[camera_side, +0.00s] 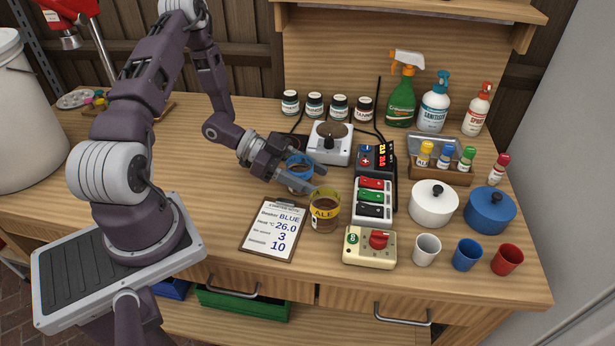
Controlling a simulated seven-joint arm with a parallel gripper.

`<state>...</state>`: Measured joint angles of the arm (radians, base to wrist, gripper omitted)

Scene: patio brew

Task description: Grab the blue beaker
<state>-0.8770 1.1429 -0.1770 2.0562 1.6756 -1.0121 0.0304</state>
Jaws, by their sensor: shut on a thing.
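The blue beaker (297,184) stands near the middle of the wooden bench and holds a brown liquid. It has a blue band around its upper part. My gripper (296,176) is at the beaker, with its fingers shut on it. The fingers partly hide the beaker. I cannot tell whether its base touches the bench.
A yellow-banded beaker marked ALE (324,211) stands close in front, beside a clipboard (273,229) reading BLUE. A hot plate (331,143) is behind. A switch strip (373,200) and a box with a red knob (370,246) stand to the right.

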